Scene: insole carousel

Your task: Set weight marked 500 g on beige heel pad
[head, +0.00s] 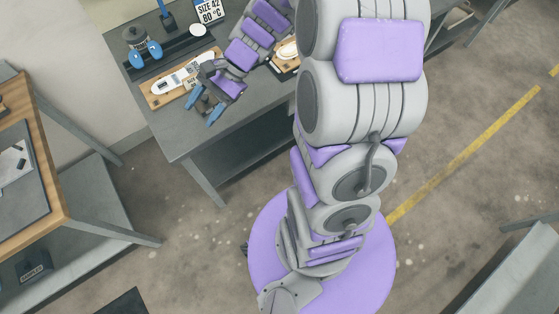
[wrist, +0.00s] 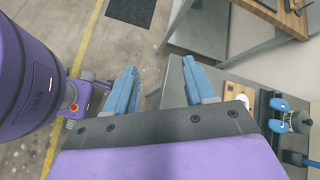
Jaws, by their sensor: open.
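My gripper (head: 203,108) is open with blue fingers, above the front left edge of the grey workbench (head: 205,133). In the wrist view its fingers (wrist: 162,85) are spread with nothing between them. A dark knobbed, pot-like object (head: 134,37) with a pale label stands at the bench's back left; the label is too small to read, so I cannot tell if it is the 500 g weight. A rounded cream pad (head: 287,49) shows partly behind my arm on a wooden board; I cannot tell if it is the beige heel pad.
A wooden board (head: 157,95) with a white sole-shaped piece (head: 182,80) lies beside my gripper. Two blue rounded pieces (head: 146,54) sit behind it near a dark tray. A white disc (head: 198,30) and a "SIZE 42 80 °C" sign (head: 210,10) stand farther back.

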